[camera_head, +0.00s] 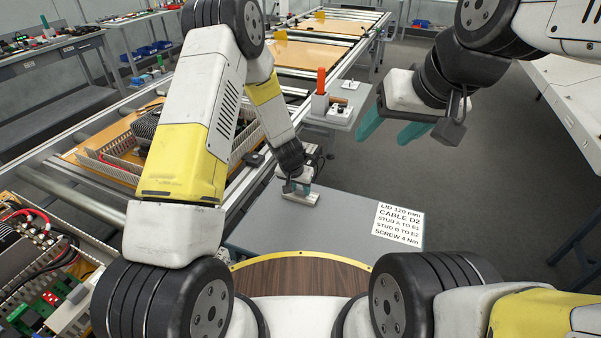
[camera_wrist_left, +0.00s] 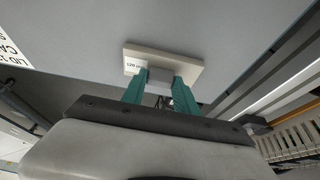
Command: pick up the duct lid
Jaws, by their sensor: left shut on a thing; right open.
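The duct lid (camera_head: 301,198) is a short, light grey strip at the grey table top, below my left gripper. In the left wrist view the lid (camera_wrist_left: 190,66) shows a small "120" label and a raised grip block between the fingers. My left gripper (camera_head: 297,187) is shut on this block; its green fingers (camera_wrist_left: 159,88) stand on either side of it. I cannot tell whether the lid touches the table. My right gripper (camera_head: 393,122) is open and empty, in the air at the upper right.
A printed sheet (camera_head: 398,226) lies on the right of the grey table (camera_head: 340,218), reading lid 120 mm. Slotted ducts and a wired panel (camera_head: 122,160) lie to the left on a rail frame. A small stand with a red-handled tool (camera_head: 321,82) is behind the table. The table's middle is clear.

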